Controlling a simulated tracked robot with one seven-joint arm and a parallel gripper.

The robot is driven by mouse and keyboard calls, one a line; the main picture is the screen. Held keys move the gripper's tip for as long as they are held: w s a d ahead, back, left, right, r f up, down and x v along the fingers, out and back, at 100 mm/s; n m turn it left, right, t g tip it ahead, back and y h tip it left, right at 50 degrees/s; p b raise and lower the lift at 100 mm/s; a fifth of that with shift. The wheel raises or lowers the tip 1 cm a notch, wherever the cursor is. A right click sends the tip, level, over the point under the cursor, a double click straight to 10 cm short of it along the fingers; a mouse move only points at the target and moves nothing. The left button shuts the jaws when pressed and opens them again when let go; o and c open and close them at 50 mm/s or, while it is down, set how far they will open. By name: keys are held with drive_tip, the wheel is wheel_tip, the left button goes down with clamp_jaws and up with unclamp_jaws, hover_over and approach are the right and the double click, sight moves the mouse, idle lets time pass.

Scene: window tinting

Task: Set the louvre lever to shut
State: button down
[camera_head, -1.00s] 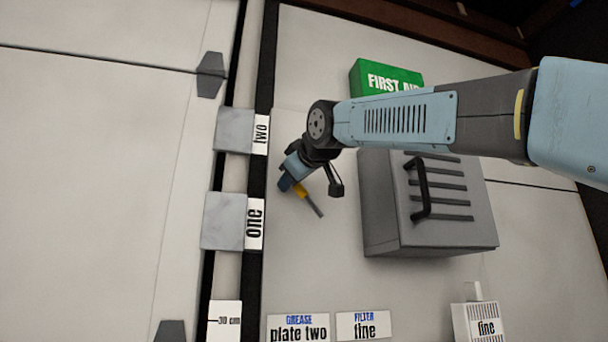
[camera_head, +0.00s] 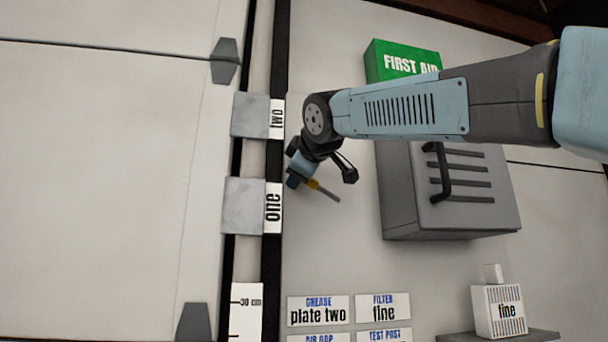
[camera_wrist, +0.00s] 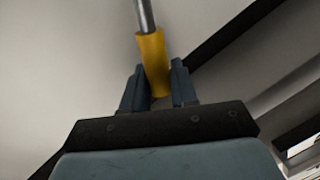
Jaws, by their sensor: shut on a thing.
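A thin grey metal rod with a yellow grip, which looks like the louvre lever (camera_head: 324,192), is at my gripper (camera_head: 299,182) in the head view. In the wrist view, the two blue fingers of my gripper (camera_wrist: 160,88) are on either side of the lever's yellow grip (camera_wrist: 153,58). My gripper is shut on this grip. In the head view the rod slants down and to the right from the fingers. I cannot tell what its far end is fixed to, and no mark for its shut position is readable.
A grey slotted box (camera_head: 400,217) with a black handle (camera_head: 440,172) stands to the right. A green first aid box (camera_head: 400,63) is behind my arm. Plates labelled two (camera_head: 250,115) and one (camera_head: 243,205) are to the left. A white filter block (camera_head: 498,312) is at lower right.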

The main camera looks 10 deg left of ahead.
drive_tip(key=shift+w+f, duration=0.15)
drive_tip(key=c, duration=1.3)
unclamp_jaws()
drive_tip(key=shift+o, duration=0.8)
drive_tip(key=shift+w+a, duration=0.1)
drive_tip(key=shift+w, duration=0.05)
drive_tip(key=shift+o, duration=0.6)
drive_tip(key=v, duration=1.4)
